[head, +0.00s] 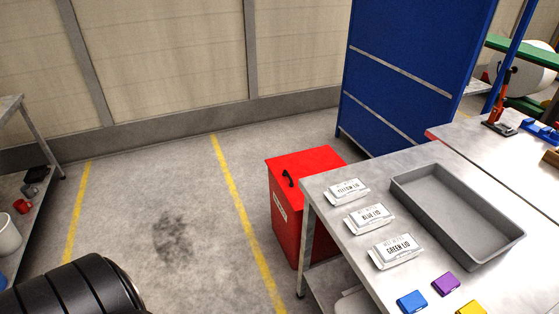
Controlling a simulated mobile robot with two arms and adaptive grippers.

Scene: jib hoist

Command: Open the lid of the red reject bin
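The red reject bin (287,215) stands on the floor beside the left end of the grey workbench, which hides part of its right side. Its red lid (312,162) lies flat on top and looks closed. A black rounded part of my own arm shows at the bottom left, apart from the bin. Neither of my grippers shows.
The workbench (335,204) carries a grey tray (408,190), three labelled white stacks, and small blue, purple and yellow pieces. A blue panel (410,75) stands behind the bin. Floor with yellow lines is clear left of the bin. A shelf stands at far left.

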